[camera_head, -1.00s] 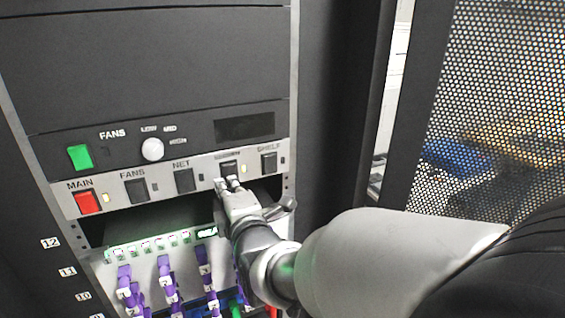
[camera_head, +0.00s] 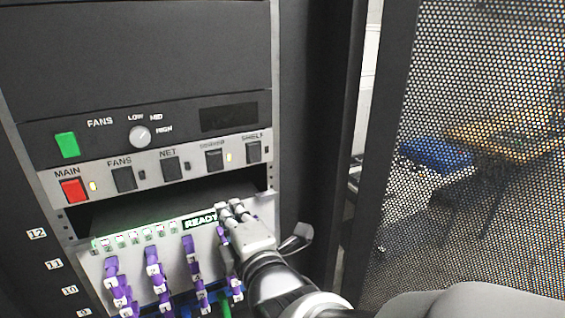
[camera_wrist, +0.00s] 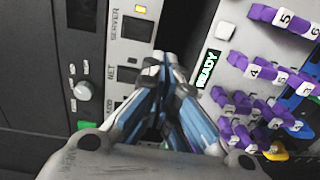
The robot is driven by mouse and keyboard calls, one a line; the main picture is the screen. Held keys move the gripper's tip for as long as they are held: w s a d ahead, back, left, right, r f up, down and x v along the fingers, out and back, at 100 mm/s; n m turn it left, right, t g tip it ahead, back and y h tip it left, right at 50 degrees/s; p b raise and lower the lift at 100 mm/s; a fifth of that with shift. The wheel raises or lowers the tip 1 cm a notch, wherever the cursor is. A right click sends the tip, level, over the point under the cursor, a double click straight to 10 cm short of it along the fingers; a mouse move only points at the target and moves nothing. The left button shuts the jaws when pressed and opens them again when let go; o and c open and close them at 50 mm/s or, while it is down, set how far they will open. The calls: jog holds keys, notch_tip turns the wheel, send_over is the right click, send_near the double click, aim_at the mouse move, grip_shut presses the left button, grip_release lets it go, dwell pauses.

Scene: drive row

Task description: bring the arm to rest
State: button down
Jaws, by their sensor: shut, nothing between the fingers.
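My gripper (camera_head: 232,208) is in front of the rack, just below the switch strip (camera_head: 262,180) and beside the lit READY sign (camera_head: 201,220). In the wrist view its fingers (camera_wrist: 172,65) are together and hold nothing. The server switch (camera_head: 214,160) is above the gripper, apart from it, and the small light beside it is lit yellow. My arm comes in from the lower right.
Purple numbered handles (camera_head: 152,265) stick out of the lower panel close to the gripper. The red MAIN switch (camera_head: 71,189), green switch (camera_head: 67,145) and fan knob (camera_head: 140,136) are on the left. A perforated door (camera_head: 480,150) stands at the right.

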jog(key=s+d+f+m+g+h+b, duration=0.2)
jog(key=s+d+f+m+h, duration=0.1)
jog(key=d+f+m, duration=0.4)
jog(key=s+d+f+m+g+h+b, duration=0.25)
jog(key=d+m, duration=0.25)
jog(key=d, duration=0.5)
jog(key=s+d+f+m+g+h+b, duration=0.1)
jog(key=s+d+f+m, duration=0.3)
jog(key=s, duration=0.4)
jog(key=s+d+f+m+g+h+b, duration=0.2)
jog(key=s+d+f+m+g, duration=0.2)
jog(key=s+d+m, duration=0.3)
jog(key=shift+s+m+g+h, duration=0.35)
jog(key=shift+s+m, duration=0.25)
jog(key=shift+s, duration=0.3)
